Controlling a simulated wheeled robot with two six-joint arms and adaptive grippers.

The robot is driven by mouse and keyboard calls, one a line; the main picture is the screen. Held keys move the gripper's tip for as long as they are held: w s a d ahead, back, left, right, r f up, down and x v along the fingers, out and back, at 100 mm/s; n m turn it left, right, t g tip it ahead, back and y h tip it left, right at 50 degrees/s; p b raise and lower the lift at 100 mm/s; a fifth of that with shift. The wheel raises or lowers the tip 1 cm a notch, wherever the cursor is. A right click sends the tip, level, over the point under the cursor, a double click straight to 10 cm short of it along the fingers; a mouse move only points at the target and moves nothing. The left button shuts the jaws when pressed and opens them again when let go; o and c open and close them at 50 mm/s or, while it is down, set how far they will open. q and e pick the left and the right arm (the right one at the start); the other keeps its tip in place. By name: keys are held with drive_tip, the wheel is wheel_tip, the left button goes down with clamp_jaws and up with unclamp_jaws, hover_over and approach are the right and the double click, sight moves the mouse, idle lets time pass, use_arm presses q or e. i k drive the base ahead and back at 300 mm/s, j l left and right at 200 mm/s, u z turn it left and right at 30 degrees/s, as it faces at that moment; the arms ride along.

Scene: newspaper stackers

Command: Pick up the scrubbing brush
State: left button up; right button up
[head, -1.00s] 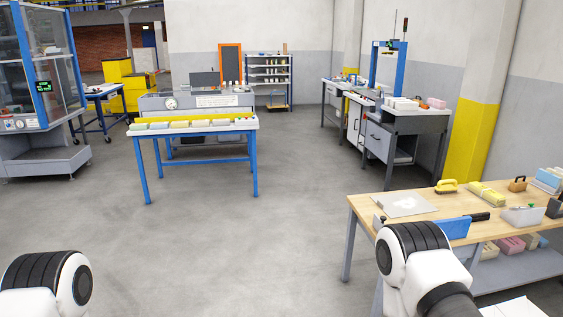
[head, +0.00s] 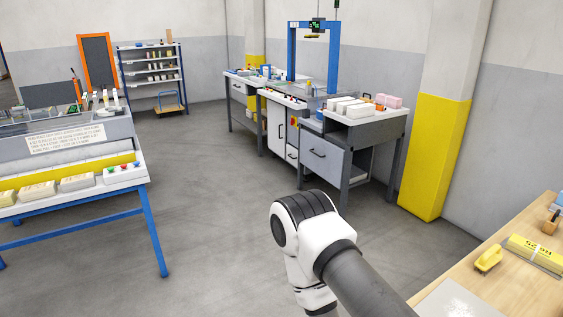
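What looks like the scrubbing brush is a small yellow block with a raised handle (head: 488,259). It sits on the wooden-topped table (head: 525,290) at the lower right of the head view. It is small, and its underside and bristles cannot be made out. One of my arms reaches up from the lower right, to the left of the table and apart from the brush. Only its white and black links show; its gripper is hidden or out of frame. My other arm and gripper are not in view.
A yellow wrapped bundle (head: 534,252) and a brown wooden item (head: 552,222) lie close to the brush. A pale flat plate (head: 452,302) is near the table's front edge. A yellow-painted pillar (head: 434,160) stands behind. Grey floor (head: 215,190) is clear in the middle.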

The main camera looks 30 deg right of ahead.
sight(491, 256)
drive_tip(key=i+z, duration=0.15)
drive_tip(key=i, duration=0.3)
drive_tip(key=i+z, duration=0.15)
drive_tip(key=i, duration=0.3)
drive_tip(key=i+j+z, duration=0.2)
drive_tip(key=i, duration=0.25)
drive_tip(key=i+j+z, duration=0.15)
drive_tip(key=i, duration=0.3)
drive_tip(key=i+j+z, duration=0.15)
drive_tip(key=i, duration=0.3)
drive_tip(key=i+l+z, duration=0.25)
drive_tip(key=z, duration=0.2)
drive_tip(key=i+l+z, duration=0.3)
drive_tip(key=z, duration=0.15)
drive_tip(key=i+l+z, duration=0.1)
drive_tip(key=i+z, duration=0.55)
drive_tip(key=z, duration=0.2)
drive_tip(key=i+j+z, duration=0.1)
drive_tip(key=i+z, duration=0.35)
drive_tip(key=i+j+z, duration=0.2)
drive_tip(key=z, duration=0.25)
drive_tip(key=i+j+z, duration=0.25)
drive_tip(key=i+l, duration=0.05)
